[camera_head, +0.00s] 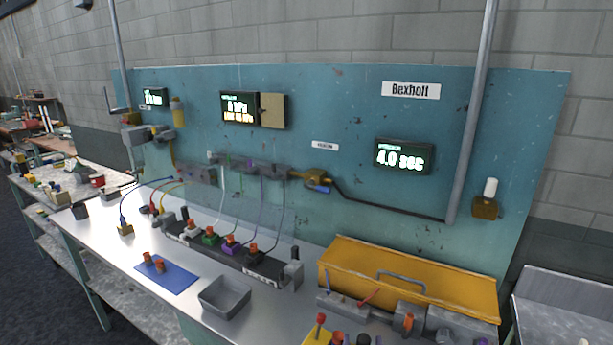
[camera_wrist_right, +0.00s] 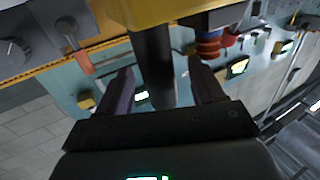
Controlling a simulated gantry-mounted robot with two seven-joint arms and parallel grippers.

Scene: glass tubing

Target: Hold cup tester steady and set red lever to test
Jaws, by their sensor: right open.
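My right gripper (camera_wrist_right: 160,72) is open in the right wrist view, one dark finger on each side of a black post (camera_wrist_right: 153,60). The post runs under a yellow block (camera_wrist_right: 170,10); I cannot tell whether the fingers touch it. In the head view, a yellow block (camera_head: 318,338) with a red-knobbed lever (camera_head: 320,319) stands at the bottom edge, partly cut off. A grey fixture with an orange-red lever (camera_head: 408,322) sits right of it; a similar lever (camera_wrist_right: 85,62) shows in the wrist view. I cannot tell which one is the cup tester. My left gripper is in neither view.
A yellow case (camera_head: 420,268) with a grey handle stands behind the fixtures. A grey tray (camera_head: 225,294), a blue mat (camera_head: 178,281) and a black strip with several coloured fittings (camera_head: 262,266) lie on the bench. A teal panel (camera_head: 330,100) with displays rises behind.

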